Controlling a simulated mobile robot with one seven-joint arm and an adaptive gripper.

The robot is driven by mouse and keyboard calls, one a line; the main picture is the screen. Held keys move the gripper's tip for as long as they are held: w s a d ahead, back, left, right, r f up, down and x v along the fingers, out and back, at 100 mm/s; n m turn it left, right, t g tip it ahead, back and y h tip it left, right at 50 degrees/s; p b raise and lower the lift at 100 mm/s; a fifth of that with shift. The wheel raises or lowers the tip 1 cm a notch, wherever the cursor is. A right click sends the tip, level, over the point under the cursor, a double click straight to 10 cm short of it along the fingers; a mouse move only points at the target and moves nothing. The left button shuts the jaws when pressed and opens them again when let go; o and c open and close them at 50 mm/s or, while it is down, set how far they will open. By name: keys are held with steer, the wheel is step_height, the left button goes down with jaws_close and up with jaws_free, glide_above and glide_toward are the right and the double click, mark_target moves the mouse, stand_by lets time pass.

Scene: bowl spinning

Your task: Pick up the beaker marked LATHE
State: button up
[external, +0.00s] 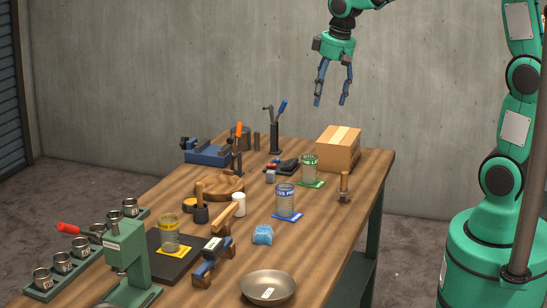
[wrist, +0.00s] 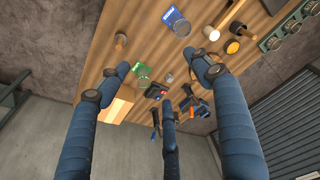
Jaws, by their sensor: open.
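Three clear beakers with coloured bands stand on matching cards on the wooden table: a yellow one (external: 169,233) on a dark mat, a blue one (external: 285,201) mid-table, and a green one (external: 309,169) near the cardboard box. I cannot read which is marked LATHE. My gripper (external: 330,103) is open and empty, high above the far end of the table. In the wrist view my gripper's blue fingers (wrist: 160,72) are spread, with the green beaker (wrist: 143,75) seen between them and the blue beaker (wrist: 181,26) beyond.
A cardboard box (external: 339,148) sits by the green beaker. A wooden-handled tool (external: 344,188) stands near the right edge.

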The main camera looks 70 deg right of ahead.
steer(key=w+d+f+m+g, duration=0.1)
steer(key=w+d+f, duration=0.6)
steer(key=d+f, duration=0.25)
steer(key=m+g, duration=0.1)
glide_above(310, 170)
steer(key=d, duration=0.2)
step_height(310, 170, down, 11)
steer(key=shift+w+d+f+y, duration=0.2)
steer(key=shift+w+y, duration=0.15)
steer(key=shift+y, duration=0.05)
steer(key=shift+f, duration=0.15)
steer(key=shift+f+b, duration=0.4)
steer(key=shift+f, duration=3.75)
steer(key=shift+f, duration=0.1)
steer(key=shift+f+b, duration=0.55)
steer(key=shift+f, duration=1.95)
